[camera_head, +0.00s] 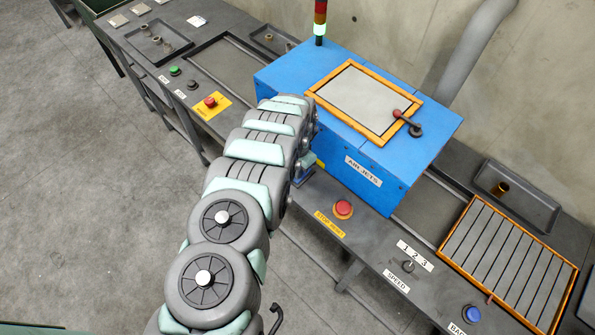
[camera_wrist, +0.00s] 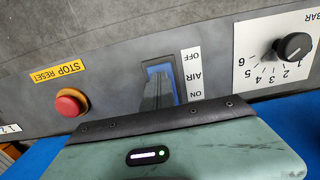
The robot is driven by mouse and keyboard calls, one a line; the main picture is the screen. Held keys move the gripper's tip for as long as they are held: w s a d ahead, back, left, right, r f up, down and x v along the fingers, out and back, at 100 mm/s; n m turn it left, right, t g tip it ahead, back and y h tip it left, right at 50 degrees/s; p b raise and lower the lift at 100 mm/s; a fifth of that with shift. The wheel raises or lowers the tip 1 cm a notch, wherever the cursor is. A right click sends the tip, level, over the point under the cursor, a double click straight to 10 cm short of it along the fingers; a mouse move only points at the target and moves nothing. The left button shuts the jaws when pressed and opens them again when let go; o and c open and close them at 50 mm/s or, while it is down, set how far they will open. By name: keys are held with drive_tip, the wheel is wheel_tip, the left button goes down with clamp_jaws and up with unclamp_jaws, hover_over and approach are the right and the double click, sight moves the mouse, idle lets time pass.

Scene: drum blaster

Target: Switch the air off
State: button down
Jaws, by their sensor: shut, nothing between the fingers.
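The air switch (camera_wrist: 158,74) shows in the wrist view as a blue part in a dark frame, beside a white label (camera_wrist: 192,72) reading OFF, AIR and ON. Narrow dark shapes in front of the switch look like the fingers of my gripper (camera_wrist: 161,95), shut and empty. They overlap the switch in the picture; I cannot tell whether they touch it or which way it is set. My gripper's green-grey housing fills the bottom of that view. In the head view my arm hides the switch, and only part of my gripper (camera_head: 305,166) shows by the blue machine.
The red stop button (camera_wrist: 71,103) is left of the switch in the wrist view; it also shows in the head view (camera_head: 343,208). A black bar-scale knob (camera_wrist: 293,46) is at the right. The blue AIR JETS machine (camera_head: 400,178) stands behind my gripper.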

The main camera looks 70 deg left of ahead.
drive_tip(key=shift+w+f+b, duration=0.35)
drive_tip(key=shift+w+f, duration=0.3)
drive_tip(key=shift+f, duration=0.1)
drive_tip(key=shift+d, duration=0.1)
drive_tip(key=shift+s+r+p, duration=0.1)
drive_tip(key=shift+r+p, duration=0.3)
drive_tip(key=s+r+p, duration=0.2)
drive_tip(key=s+r, duration=0.1)
drive_tip(key=r, duration=1.1)
drive_tip(key=shift+d+r, duration=0.3)
drive_tip(key=shift+d, duration=0.1)
